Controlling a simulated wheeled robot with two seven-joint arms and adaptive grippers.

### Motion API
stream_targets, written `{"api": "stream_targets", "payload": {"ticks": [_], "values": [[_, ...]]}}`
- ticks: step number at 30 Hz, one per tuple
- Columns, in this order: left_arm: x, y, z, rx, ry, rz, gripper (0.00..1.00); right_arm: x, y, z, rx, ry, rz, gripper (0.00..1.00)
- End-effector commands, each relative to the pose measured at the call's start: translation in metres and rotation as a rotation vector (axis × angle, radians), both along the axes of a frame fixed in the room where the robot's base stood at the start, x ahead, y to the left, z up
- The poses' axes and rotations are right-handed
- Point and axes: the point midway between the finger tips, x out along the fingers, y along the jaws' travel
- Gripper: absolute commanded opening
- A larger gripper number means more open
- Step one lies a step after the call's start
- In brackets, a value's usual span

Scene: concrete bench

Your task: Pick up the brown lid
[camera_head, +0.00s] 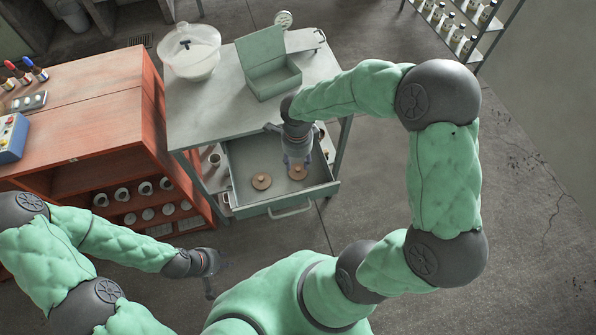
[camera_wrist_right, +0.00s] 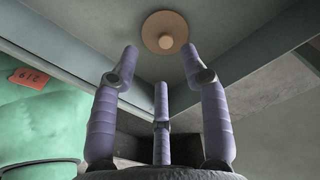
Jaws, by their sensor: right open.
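Two round brown lids lie in the open grey drawer (camera_head: 275,205). One brown lid (camera_head: 261,181) lies left of middle, uncovered. The other brown lid (camera_head: 297,173) lies to its right, partly covered by my right gripper (camera_head: 297,163). In the right wrist view, one brown lid (camera_wrist_right: 165,33) with a small round knob shows just beyond the fingertips. My right gripper (camera_wrist_right: 161,58) is open, its purple fingers apart with nothing between them. My left gripper (camera_head: 209,284) is low at the left, outside the drawer and empty-looking; its fingers are too small to judge.
The grey cart top (camera_head: 215,110) holds a clear lidded container (camera_head: 190,52) and an open green box (camera_head: 267,65). An orange cabinet (camera_head: 110,130) with cups stands at left. The drawer walls surround the lids.

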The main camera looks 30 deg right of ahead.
Motion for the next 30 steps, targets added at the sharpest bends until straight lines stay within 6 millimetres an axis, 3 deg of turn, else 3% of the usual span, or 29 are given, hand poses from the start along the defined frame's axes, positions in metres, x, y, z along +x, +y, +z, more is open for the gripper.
{"api": "stream_targets", "payload": {"ticks": [5,15,22,23,27,30], "values": [[0.0,0.0,-0.006,0.0,0.0,0.0,0.31,0.002,-0.001,-0.011,0.0,-0.001,-0.001,0.46],[0.0,0.0,-0.027,0.0,0.0,0.0,0.31,0.005,-0.005,-0.053,0.001,0.0,-0.002,0.46],[0.0,0.0,-0.026,0.0,0.0,0.0,0.31,0.006,-0.004,-0.053,0.001,-0.003,-0.001,0.46],[0.0,0.0,-0.026,0.0,0.0,0.0,0.31,0.006,-0.004,-0.053,0.001,-0.002,-0.001,0.4],[0.0,0.0,-0.026,0.0,0.0,0.0,0.31,0.006,-0.004,-0.053,0.001,-0.002,-0.001,0.02],[0.0,0.0,-0.026,0.0,0.0,0.0,0.31,0.005,-0.004,-0.053,0.001,-0.002,-0.001,0.01]]}}
